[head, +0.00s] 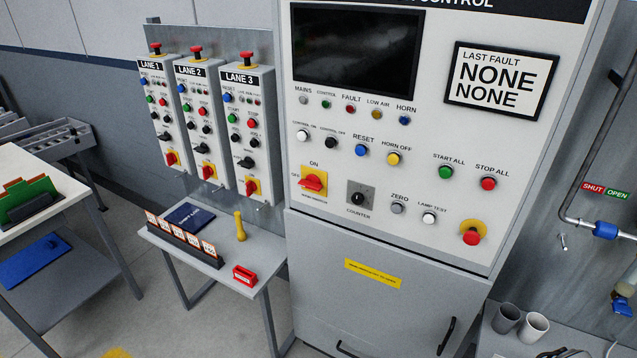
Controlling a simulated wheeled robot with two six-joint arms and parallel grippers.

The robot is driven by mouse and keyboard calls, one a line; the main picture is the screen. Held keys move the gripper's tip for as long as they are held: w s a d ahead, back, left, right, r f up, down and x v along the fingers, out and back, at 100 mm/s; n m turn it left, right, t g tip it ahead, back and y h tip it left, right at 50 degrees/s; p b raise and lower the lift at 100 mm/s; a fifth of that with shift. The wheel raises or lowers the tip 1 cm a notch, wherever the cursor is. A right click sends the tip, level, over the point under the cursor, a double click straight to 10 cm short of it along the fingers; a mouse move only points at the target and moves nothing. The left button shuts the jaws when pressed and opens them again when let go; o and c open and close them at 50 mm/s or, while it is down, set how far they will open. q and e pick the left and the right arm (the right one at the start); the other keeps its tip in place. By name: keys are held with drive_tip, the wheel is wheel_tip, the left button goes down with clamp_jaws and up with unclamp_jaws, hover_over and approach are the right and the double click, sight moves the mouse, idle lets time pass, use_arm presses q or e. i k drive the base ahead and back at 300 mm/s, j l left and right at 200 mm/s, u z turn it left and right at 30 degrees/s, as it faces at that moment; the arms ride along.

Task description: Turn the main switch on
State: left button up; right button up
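The main switch (314,182) is a red rotary handle on a yellow plate, low on the left of the white control cabinet's front in the head view. "ON" is printed above it and "OFF" to its left. The handle appears to lie roughly sideways, towards the OFF mark, rather than upright. The label below it is small and hard to read. Neither of my grippers is in view, and nothing covers the switch.
A counter dial (358,197) sits right of the switch, with several push buttons above. Lane boxes (200,125) with red-and-yellow switches hang to the left. A small grey table (250,278) below holds cards, a blue book, a yellow-handled object and a red block.

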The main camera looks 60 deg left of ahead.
sight(312, 182)
drive_tip(key=u, duration=2.15)
